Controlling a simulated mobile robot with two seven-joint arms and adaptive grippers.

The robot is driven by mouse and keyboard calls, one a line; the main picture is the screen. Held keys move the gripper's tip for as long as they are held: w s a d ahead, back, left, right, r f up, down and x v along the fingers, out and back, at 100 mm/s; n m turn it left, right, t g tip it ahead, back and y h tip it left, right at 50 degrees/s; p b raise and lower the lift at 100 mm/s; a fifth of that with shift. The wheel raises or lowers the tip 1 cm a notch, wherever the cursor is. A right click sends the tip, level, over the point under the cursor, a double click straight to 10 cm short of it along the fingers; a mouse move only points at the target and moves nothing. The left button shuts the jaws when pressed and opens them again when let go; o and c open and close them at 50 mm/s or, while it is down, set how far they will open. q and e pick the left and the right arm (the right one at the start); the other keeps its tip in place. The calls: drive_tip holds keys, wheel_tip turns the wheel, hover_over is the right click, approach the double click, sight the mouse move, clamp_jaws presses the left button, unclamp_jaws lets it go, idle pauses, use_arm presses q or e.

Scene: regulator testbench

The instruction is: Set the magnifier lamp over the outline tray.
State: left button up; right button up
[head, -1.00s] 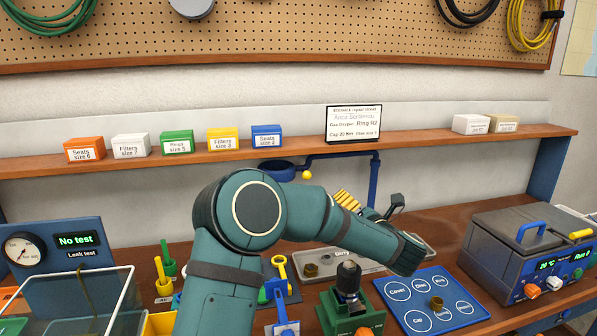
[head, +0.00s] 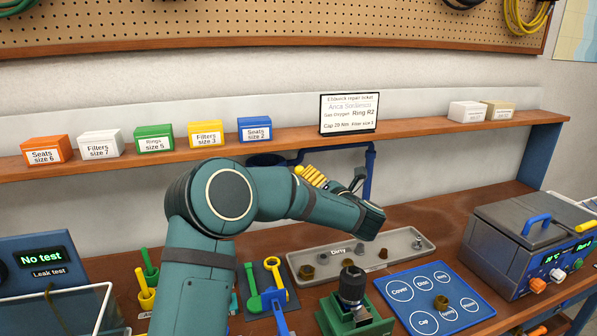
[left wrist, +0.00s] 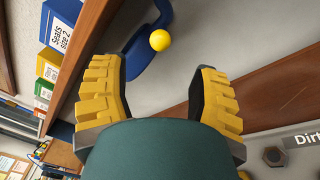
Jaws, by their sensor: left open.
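The magnifier lamp is a blue bent arm (head: 371,165) with a dark blue round head (head: 266,160) below the shelf and a yellow ball knob (head: 299,170). The left wrist view shows the knob (left wrist: 159,40) and part of the blue arm (left wrist: 140,58). My left gripper (head: 335,180) is open and empty, just right of the knob in the head view. In the left wrist view the knob lies ahead, between the lines of the yellow fingers (left wrist: 158,90), apart from them. The blue outline tray (head: 395,313) with labelled circles lies on the bench at right. A small brass part (head: 441,302) is on it.
A grey "Dirty" tray (head: 322,259) with several small parts lies below my forearm. A green fixture (head: 350,318) stands left of the outline tray. A grey heater box (head: 530,240) stands at right. The shelf (head: 290,143) with boxes runs above the lamp.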

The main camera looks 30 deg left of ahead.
sight(299, 171)
use_arm(q)
drive_tip(key=x, duration=0.9)
drive_tip(key=shift+o, duration=0.2)
clamp_jaws()
